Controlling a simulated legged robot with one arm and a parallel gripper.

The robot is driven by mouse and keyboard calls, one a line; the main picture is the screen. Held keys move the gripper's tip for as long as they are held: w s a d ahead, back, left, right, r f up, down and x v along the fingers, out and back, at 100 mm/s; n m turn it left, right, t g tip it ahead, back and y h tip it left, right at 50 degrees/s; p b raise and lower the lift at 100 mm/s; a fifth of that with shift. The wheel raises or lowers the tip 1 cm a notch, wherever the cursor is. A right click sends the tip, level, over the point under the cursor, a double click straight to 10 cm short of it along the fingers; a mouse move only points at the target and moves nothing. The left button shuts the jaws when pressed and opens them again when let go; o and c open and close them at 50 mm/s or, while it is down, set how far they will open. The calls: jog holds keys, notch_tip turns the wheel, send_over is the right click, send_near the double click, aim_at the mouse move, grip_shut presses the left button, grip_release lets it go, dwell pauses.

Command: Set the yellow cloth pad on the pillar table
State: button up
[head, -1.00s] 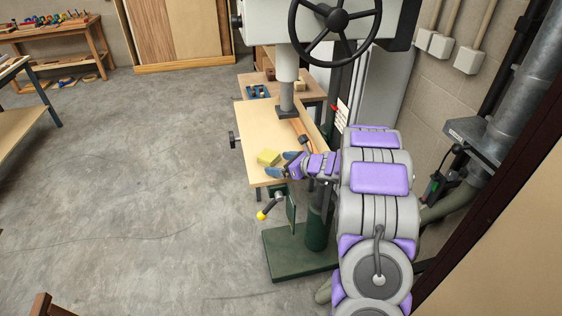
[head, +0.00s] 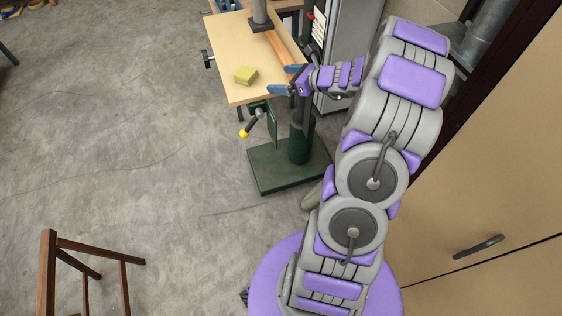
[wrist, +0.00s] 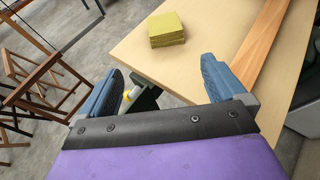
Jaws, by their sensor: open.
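The yellow cloth pad (head: 246,75) is a small square block lying on the light wooden top of the pillar table (head: 228,45), near its front edge. In the wrist view the pad (wrist: 166,29) rests flat on the tabletop (wrist: 215,35), beyond my fingertips and apart from them. My gripper (head: 285,80) is open and empty to the right of the pad, at the table's front right corner. In the wrist view its two blue fingers (wrist: 160,72) are spread wide with nothing between them.
A wooden strip (head: 282,48) lies along the table's right side. A green column and base (head: 285,165) stand below, with a yellow-knobbed lever (head: 246,130). A brown wooden chair (head: 85,265) is at lower left. Cabinet doors (head: 490,190) are at right. The floor at left is clear.

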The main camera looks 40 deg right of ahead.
jog(key=s+a+r+n+g+y, duration=0.25)
jog(key=a+n, duration=0.25)
jog(key=a, duration=0.4)
jog(key=s+a+r+n+g+y, duration=0.1)
jog(key=s+a+r+n+g, duration=0.2)
jog(key=a, duration=0.6)
jog(key=s+a+r+n+g, duration=0.2)
jog(key=s+a+n+g, duration=0.2)
jog(key=s+a+n, duration=0.65)
jog(key=s+a+n+g+h, duration=0.3)
jog(key=s+a+n+g, duration=0.15)
jog(key=s, duration=0.55)
jog(key=s+d+n+h, duration=0.2)
jog(key=s+n+h, duration=0.1)
jog(key=s, duration=0.3)
jog(key=s+d+r+n+h, duration=0.1)
jog(key=s+d+n+h, duration=0.2)
jog(key=s, duration=0.3)
jog(key=shift+d+n, duration=0.25)
jog(key=shift+n, duration=0.65)
